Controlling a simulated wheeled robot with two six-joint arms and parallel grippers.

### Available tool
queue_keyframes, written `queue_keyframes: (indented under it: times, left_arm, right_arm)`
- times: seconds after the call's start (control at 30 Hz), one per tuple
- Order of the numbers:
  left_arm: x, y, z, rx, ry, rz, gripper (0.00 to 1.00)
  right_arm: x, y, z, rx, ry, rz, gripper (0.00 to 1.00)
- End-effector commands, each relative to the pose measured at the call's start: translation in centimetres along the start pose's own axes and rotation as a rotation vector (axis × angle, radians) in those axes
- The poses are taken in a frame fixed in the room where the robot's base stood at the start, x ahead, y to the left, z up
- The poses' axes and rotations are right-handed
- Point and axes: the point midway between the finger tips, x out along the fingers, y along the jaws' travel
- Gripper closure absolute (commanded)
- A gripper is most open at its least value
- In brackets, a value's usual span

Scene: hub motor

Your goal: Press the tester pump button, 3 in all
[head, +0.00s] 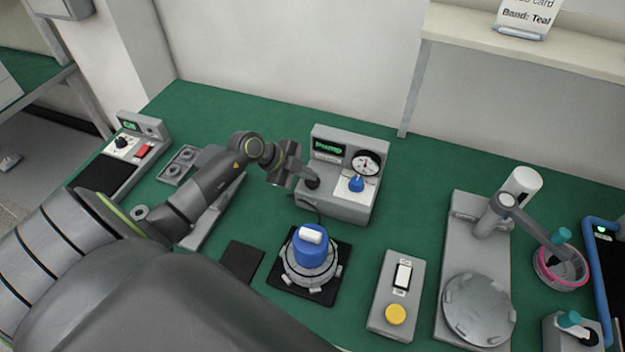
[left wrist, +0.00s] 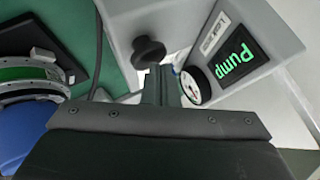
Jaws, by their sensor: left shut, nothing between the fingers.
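The tester (head: 348,205) is a grey box with a lit green "Pump" display (head: 327,147), a round white gauge (head: 366,163) and a blue knob (head: 356,184). A dark round button (head: 312,183) sits on its left front; it also shows as a black knob in the left wrist view (left wrist: 148,50). My left gripper (head: 302,176) is shut and empty, its tips close beside the button. In the left wrist view the fingertips (left wrist: 160,72) lie just below the button; I cannot tell whether they touch it. My right gripper is not in view.
A hub motor with a blue top (head: 309,250) stands on a black mat in front of the tester. A switch box with a yellow button (head: 395,314), a grey press stand (head: 462,240) and a pink-rimmed bowl (head: 561,283) stand to the right. A shelf (head: 560,55) is behind.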

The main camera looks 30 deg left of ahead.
Motion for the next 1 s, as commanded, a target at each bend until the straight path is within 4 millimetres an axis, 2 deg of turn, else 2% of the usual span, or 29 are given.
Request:
queue_keyframes:
  times: [1.0]
  left_arm:
    - [0.91, 0.72, 0.67, -0.002, 0.0, 0.001, 1.0]
  right_arm:
    - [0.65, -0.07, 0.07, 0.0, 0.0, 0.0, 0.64]
